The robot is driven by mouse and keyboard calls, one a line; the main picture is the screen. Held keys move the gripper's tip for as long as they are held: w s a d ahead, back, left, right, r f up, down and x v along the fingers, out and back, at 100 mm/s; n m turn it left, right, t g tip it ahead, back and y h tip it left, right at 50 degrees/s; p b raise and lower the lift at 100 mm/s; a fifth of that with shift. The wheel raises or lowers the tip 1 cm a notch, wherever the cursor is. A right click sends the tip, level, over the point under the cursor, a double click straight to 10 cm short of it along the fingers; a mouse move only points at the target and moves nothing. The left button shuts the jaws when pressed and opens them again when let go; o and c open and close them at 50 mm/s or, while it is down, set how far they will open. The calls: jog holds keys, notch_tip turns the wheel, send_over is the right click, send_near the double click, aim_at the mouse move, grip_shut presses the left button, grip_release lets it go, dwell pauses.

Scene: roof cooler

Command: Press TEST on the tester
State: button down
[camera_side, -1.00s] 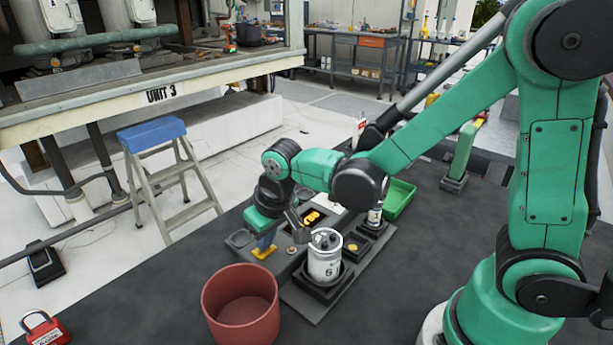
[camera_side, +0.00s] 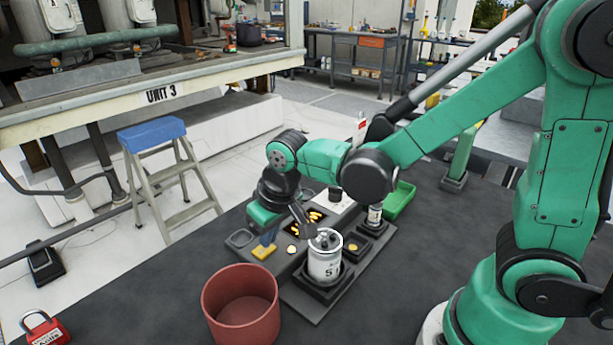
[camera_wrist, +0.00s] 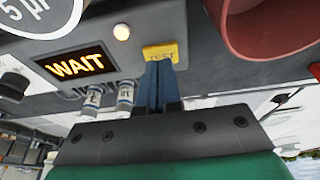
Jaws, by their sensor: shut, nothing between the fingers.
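The tester (camera_side: 285,262) is a grey box on the dark bench. Its yellow TEST button (camera_side: 263,252) also shows in the wrist view (camera_wrist: 161,52), with its lower part hidden by my fingertips. Its display (camera_wrist: 70,64) reads WAIT in orange, and a round lamp (camera_wrist: 121,32) beside it glows pale. My gripper (camera_side: 268,237) is shut and empty, with its blue fingers pointing down just above the button in the side view. A white cylinder (camera_side: 325,262) marked 5 stands upright in a dark holder on the tester's near side.
A red bin (camera_side: 241,310) stands close in front of the tester. A red padlock (camera_side: 45,330) lies at the bench's left corner.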

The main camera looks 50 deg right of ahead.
aim_at(278, 259)
jog(key=shift+v, duration=2.8)
jog(key=s+d+r+t, duration=0.1)
jog(key=s+d+t, duration=0.2)
jog(key=s+d, duration=0.1)
jog(key=shift+d+r+t, duration=0.3)
jog(key=shift+d+t, duration=0.1)
jog(key=shift+d, duration=0.25)
